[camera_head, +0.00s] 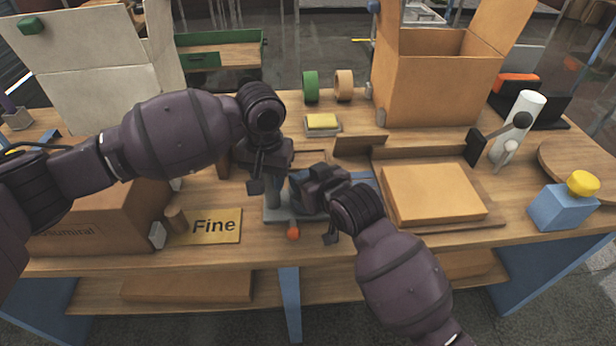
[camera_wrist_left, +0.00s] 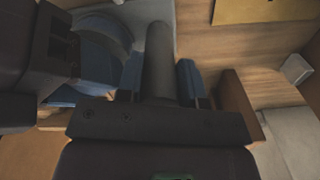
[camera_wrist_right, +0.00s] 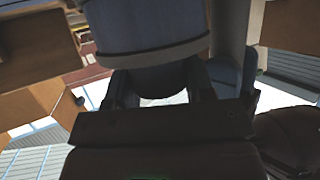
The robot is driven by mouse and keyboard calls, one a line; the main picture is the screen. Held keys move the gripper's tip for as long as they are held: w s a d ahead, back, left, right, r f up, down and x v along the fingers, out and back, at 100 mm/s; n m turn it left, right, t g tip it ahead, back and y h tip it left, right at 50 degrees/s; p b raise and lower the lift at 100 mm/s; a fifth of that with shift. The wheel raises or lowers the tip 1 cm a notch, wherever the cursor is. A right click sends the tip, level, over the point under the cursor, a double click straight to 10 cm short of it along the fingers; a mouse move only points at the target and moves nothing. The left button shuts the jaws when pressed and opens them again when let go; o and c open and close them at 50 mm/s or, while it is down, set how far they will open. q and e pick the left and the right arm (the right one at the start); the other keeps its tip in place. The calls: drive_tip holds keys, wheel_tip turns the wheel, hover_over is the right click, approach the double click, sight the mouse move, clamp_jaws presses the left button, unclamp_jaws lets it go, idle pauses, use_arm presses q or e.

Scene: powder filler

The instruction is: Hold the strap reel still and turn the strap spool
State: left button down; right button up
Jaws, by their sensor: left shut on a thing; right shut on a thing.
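The strap reel stands at the table's front middle, on a grey base (camera_head: 275,214) with an orange-red knob (camera_head: 293,233). My left gripper (camera_head: 268,185) is shut around its upright dark grey post, which shows between the fingers in the left wrist view (camera_wrist_left: 160,60). The blue strap spool with a grey rim (camera_wrist_right: 145,32) is beside the post. My right gripper (camera_head: 303,190) is shut on a dark round part at the spool's near end (camera_wrist_right: 155,79). In the head view my grippers hide most of the reel and spool.
A "Fine" sign (camera_head: 215,226) and a brown box (camera_head: 95,222) are to the left. A flat carton (camera_head: 432,192) is to the right, with a blue bottle (camera_head: 562,208) beyond. Tape rolls (camera_head: 311,87) and an open carton (camera_head: 435,85) stand behind.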

drive_tip(key=shift+f+m+h, duration=0.15)
drive_tip(key=shift+m+h, duration=0.45)
drive_tip(key=shift+h, duration=0.1)
drive_tip(key=o, duration=0.9)
drive_tip(key=shift+m, duration=0.3)
drive_tip(key=shift+s, duration=0.15)
drive_tip(key=shift+t+h, duration=0.3)
drive_tip(key=shift+v, duration=3.9)
drive_tip(key=shift+d, duration=0.15)
